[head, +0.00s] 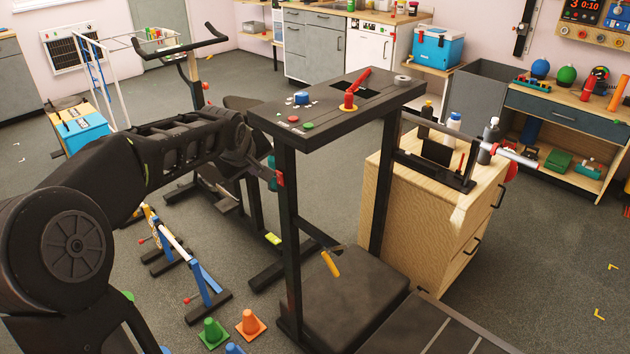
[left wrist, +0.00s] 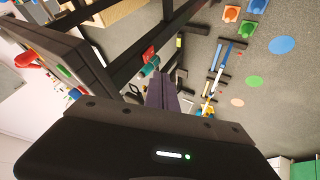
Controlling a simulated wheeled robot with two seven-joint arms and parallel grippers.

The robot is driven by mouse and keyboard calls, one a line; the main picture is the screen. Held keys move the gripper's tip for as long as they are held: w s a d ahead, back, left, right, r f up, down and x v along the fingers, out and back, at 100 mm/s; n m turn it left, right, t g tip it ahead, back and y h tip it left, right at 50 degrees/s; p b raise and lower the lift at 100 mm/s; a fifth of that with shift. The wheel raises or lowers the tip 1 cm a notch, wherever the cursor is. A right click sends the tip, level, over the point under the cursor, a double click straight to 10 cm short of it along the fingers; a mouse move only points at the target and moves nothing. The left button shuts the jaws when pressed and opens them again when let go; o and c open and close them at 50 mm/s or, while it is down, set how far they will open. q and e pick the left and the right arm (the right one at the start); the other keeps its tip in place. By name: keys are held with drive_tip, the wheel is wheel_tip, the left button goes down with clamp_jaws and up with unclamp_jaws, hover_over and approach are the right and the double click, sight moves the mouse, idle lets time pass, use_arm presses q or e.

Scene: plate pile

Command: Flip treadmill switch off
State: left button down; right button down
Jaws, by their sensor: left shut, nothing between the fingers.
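The treadmill has a black console (head: 340,95) on dark posts. A red lever (head: 358,80) sticks up from the console top and also shows in the left wrist view (left wrist: 27,59). A small red block (head: 281,179) is on the near-left post, with a teal cylinder (head: 271,180) beside it. The left wrist view shows this red block (left wrist: 148,54) and teal cylinder (left wrist: 150,68). Which part is the switch, I cannot tell for certain. My left gripper (left wrist: 161,78) is shut and empty, its tips close to the teal cylinder; contact is unclear. My right gripper is out of view.
A wooden drawer cabinet (head: 400,225) stands right of the treadmill. Blue and white hurdles (head: 185,255), an orange cone (head: 250,324) and a green cone (head: 212,332) stand on the floor at lower left. An exercise bike stands behind my arm. Open floor lies at the right.

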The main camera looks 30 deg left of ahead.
use_arm(q)
drive_tip(key=s+a, duration=0.1)
drive_tip(key=p, duration=0.2)
approach(278, 178)
drive_tip(key=s+x, duration=0.1)
drive_tip(key=x, duration=0.5)
drive_tip(key=shift+w+a+f+n, duration=0.1)
drive_tip(key=shift+w+f+n, duration=0.05)
drive_tip(key=shift+n, duration=0.25)
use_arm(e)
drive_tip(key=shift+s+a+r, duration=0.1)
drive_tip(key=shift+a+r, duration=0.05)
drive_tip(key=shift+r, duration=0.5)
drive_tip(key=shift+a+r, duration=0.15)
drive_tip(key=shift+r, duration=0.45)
use_arm(q)
drive_tip(key=shift+w+b, duration=0.3)
drive_tip(key=shift+b, duration=0.15)
drive_tip(key=shift+p, duration=0.3)
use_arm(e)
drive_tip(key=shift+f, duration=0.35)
use_arm(q)
drive_tip(key=shift+r, duration=0.25)
